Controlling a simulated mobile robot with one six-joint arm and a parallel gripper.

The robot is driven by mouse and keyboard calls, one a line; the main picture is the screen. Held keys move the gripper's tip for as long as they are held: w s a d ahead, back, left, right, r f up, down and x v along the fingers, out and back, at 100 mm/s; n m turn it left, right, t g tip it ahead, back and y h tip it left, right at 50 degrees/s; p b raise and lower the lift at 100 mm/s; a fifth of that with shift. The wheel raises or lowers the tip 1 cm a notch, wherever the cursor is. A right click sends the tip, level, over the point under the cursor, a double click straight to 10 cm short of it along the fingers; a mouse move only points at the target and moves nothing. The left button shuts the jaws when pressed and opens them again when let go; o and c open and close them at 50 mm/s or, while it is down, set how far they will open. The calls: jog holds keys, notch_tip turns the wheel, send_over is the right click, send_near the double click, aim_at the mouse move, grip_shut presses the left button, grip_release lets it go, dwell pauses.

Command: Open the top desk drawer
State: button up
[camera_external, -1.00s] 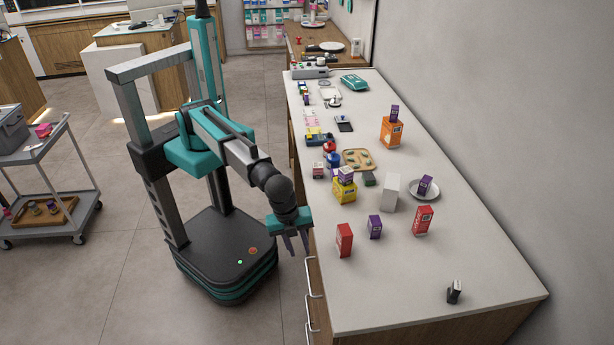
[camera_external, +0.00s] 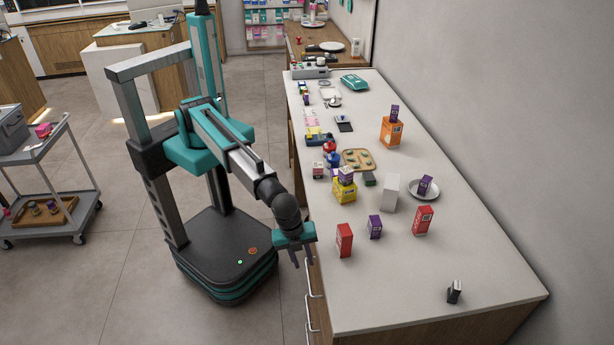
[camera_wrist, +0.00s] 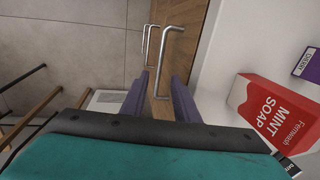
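The desk's wooden drawer front (camera_wrist: 195,50) runs below the white counter top. The top drawer's silver bar handle (camera_wrist: 164,62) stands out from it in the wrist view, with a second handle (camera_wrist: 148,42) behind it. The upper handle also shows in the external view (camera_external: 315,280), just beyond my fingertips. My gripper (camera_external: 303,258) points down beside the counter's left edge. Its two purple fingers are apart and empty, with the near handle ahead of the gap between them (camera_wrist: 160,84). No contact with the handle is visible. The drawer looks shut.
The white counter top (camera_external: 390,285) is close to the right of my gripper. A red mint soap box (camera_external: 345,240) stands near that edge, with a purple box (camera_external: 375,227) beside it. A grey cart (camera_external: 75,165) stands far left.

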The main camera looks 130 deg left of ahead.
aim_at(308, 276)
jog(key=shift+w+a+f+p, duration=0.15)
jog(key=shift+f+p, duration=0.05)
jog(key=shift+f, duration=1)
jog(key=shift+w+a+f+p, duration=0.15)
jog(key=shift+a+f+p, duration=0.1)
jog(key=shift+f, duration=0.9)
jog(key=shift+w+a+f+p, duration=0.1)
jog(key=shift+w+f+p, duration=0.1)
jog(key=shift+f, duration=1)
grip_shut()
